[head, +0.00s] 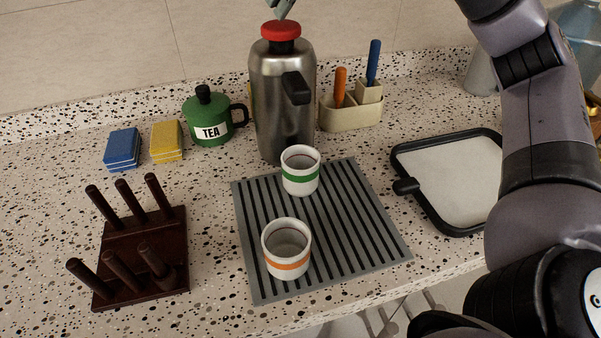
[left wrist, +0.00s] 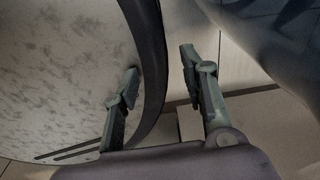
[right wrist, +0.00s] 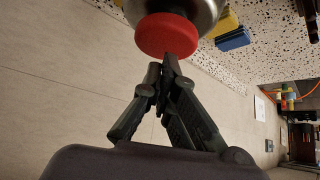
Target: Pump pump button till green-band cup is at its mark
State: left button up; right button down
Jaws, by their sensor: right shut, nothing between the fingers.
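A steel pump flask (head: 283,95) with a red pump button (head: 281,30) on top stands at the back of the counter. The green-band cup (head: 300,172) stands upright below its front, on a striped grey mat (head: 345,225). A thin line shows inside it; its fill level is hard to tell. My right gripper (head: 284,8) is shut and empty, its tips just above the button. In the right wrist view the fingertips (right wrist: 168,62) are at the red button (right wrist: 166,36); whether they touch is unclear. My left gripper (left wrist: 160,80) is open and empty, away from the counter.
An orange-band cup (head: 286,250) stands on the mat's front part. A dark peg rack (head: 143,250) is at left. A green tea pot (head: 209,120), blue sponge (head: 122,149) and yellow sponge (head: 167,141) stand behind it. A utensil holder (head: 350,112) and black-rimmed tray (head: 455,180) are at right.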

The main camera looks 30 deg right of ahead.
pick_arm(q)
jog(key=shift+f, duration=0.1)
pick_arm(e)
jog(key=shift+f, duration=0.15)
jog(key=shift+f+b, duration=0.4)
jog(key=shift+f, duration=0.05)
jog(key=shift+f+b, duration=0.5)
jog(key=shift+f, duration=0.3)
jog(key=shift+r+p, duration=1.4)
pick_arm(q)
jog(key=shift+w+a+r, duration=0.1)
jog(key=shift+a+r, duration=0.15)
jog(key=shift+r, duration=0.25)
jog(key=shift+d, duration=0.2)
jog(key=shift+d, duration=0.3)
